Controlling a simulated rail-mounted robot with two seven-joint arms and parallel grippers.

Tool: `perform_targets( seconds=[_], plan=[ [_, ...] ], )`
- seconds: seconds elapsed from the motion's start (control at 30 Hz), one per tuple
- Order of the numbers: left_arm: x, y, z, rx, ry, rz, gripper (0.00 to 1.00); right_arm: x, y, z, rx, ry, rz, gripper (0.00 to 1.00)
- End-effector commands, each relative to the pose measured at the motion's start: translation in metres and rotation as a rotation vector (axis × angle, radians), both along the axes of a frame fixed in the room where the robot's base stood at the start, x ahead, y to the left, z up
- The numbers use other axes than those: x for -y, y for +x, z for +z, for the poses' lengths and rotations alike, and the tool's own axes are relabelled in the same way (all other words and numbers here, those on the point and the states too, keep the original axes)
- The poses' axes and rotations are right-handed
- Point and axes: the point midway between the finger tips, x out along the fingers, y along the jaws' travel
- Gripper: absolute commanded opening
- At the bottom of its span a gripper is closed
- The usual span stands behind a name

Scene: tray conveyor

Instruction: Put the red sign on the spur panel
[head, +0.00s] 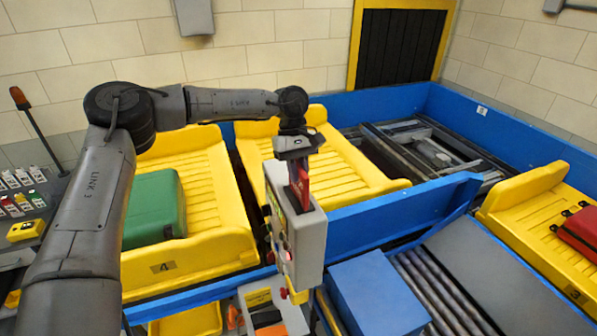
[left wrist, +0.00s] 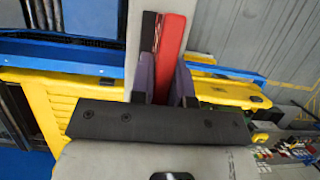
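The red sign (head: 301,183) is between the fingers of my left gripper (head: 298,165), upright at the top of a grey box that looks like the spur panel (head: 312,240). In the left wrist view the red sign (left wrist: 172,45), with a black side, stands between the two purplish fingers of my left gripper (left wrist: 165,80), which look closed on it. A grey strip, probably the panel (left wrist: 143,25), runs close beside the sign. The sign's lower end and whether it touches the panel are hard to tell. My right gripper is not in view.
Yellow trays (head: 205,180) stand behind the panel, one with a green suitcase (head: 154,208). A blue wall (head: 400,215) runs behind and right of the panel. A blue box (head: 378,295) and rollers (head: 430,290) lie at front right. A red case (head: 580,228) is at far right.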

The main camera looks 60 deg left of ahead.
Motion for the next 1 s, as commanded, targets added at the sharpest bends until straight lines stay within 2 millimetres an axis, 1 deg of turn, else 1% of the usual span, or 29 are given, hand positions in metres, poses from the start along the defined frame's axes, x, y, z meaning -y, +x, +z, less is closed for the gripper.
perform_targets(
  seconds=[0.03, 0.23, 0.47, 0.57, 0.6, 0.67, 0.77, 1.0],
  plan=[
    [0.0, 0.0, 0.0, 0.0, 0.0, 0.0, 0.21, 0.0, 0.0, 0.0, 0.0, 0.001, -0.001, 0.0],
    [0.0, 0.0, 0.0, 0.0, 0.0, 0.0, 0.4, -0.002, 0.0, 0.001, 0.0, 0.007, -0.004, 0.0],
    [0.0, 0.0, 0.001, 0.0, 0.0, 0.0, 0.4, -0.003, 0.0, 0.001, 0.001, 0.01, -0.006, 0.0],
    [0.0, 0.0, 0.005, 0.0, 0.0, 0.0, 0.4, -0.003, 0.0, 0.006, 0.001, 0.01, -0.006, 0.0],
    [-0.002, 0.001, 0.006, 0.001, 0.001, 0.001, 0.4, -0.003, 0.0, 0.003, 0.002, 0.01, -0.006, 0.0],
    [-0.005, 0.002, 0.012, 0.002, 0.003, 0.002, 0.4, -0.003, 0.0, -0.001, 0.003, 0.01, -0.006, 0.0],
    [-0.011, 0.003, 0.028, 0.003, 0.002, 0.001, 0.4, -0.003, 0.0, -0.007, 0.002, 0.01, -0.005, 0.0],
    [-0.029, 0.007, 0.071, 0.001, 0.003, 0.002, 0.4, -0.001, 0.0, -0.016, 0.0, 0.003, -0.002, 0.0]
  ],
)
